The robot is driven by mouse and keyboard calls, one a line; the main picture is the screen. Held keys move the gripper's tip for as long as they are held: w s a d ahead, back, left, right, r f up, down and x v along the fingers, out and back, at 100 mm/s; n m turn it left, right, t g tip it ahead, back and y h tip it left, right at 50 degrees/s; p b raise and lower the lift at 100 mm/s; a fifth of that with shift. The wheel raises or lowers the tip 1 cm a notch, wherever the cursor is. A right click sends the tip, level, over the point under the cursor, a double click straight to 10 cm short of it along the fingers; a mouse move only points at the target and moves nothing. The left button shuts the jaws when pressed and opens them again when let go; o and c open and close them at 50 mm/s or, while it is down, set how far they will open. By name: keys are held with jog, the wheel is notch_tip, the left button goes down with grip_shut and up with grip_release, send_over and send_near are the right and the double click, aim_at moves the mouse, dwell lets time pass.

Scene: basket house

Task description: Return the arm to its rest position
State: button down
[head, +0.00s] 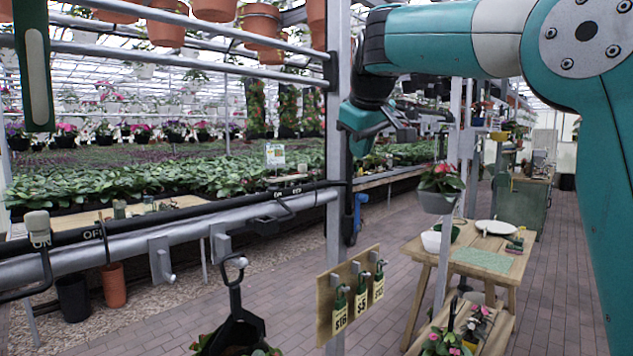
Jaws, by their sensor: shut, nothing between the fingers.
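My teal arm (440,42) reaches in from the right edge of the head view and runs left across the top. Its wrist bends down beside a grey metal post (339,90).
A pipe with ON and OFF marks (130,240) crosses the left. A hanging flower pot (440,201) and a wooden table (515,268) stand right. Brick floor (560,310) is open there.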

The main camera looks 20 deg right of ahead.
jog(key=s+a+f+n+g+y+b, duration=0.2)
jog(key=s+a+f+n+g+y, duration=0.1)
jog(key=s+a+f, duration=1.2)
jog(key=s+a+f+g+y, duration=0.1)
jog(key=s+a+f, duration=0.1)
jog(key=s+f, duration=0.3)
jog(key=s+a+f+g+y, duration=0.2)
jog(key=s+f, duration=0.4)
jog(key=s, duration=0.5)
jog(key=shift+s+n+b, duration=0.25)
jog(key=shift+n+b, duration=0.05)
jog(key=shift+b, duration=0.15)
